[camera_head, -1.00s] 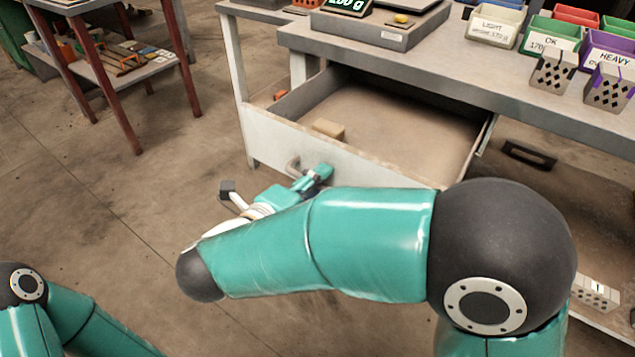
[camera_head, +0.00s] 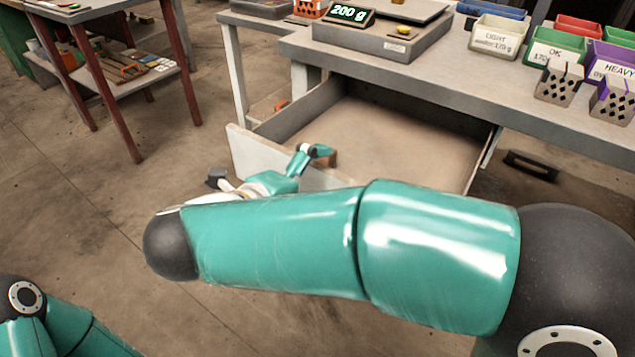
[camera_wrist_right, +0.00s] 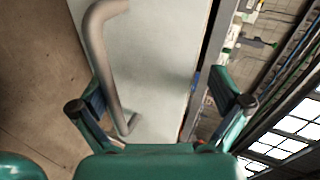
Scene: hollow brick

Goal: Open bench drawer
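The bench drawer (camera_head: 400,150) is pulled well out from under the grey bench (camera_head: 450,85), and its inside shows. Its pale front panel (camera_head: 250,152) faces me, partly hidden by my right arm. My right gripper (camera_head: 318,152) is at the top edge of this panel. In the right wrist view the gripper (camera_wrist_right: 165,95) has its fingers wide apart, with the panel (camera_wrist_right: 165,60) between them. The grey bar handle (camera_wrist_right: 102,50) is beside the left finger; whether they touch is unclear. In the head view the handle is hidden. My left gripper is out of view.
A scale (camera_head: 385,38) reading 200 g and labelled bins (camera_head: 497,36) stand on the bench. A side table (camera_head: 110,70) is at upper left. The floor left of the drawer is clear.

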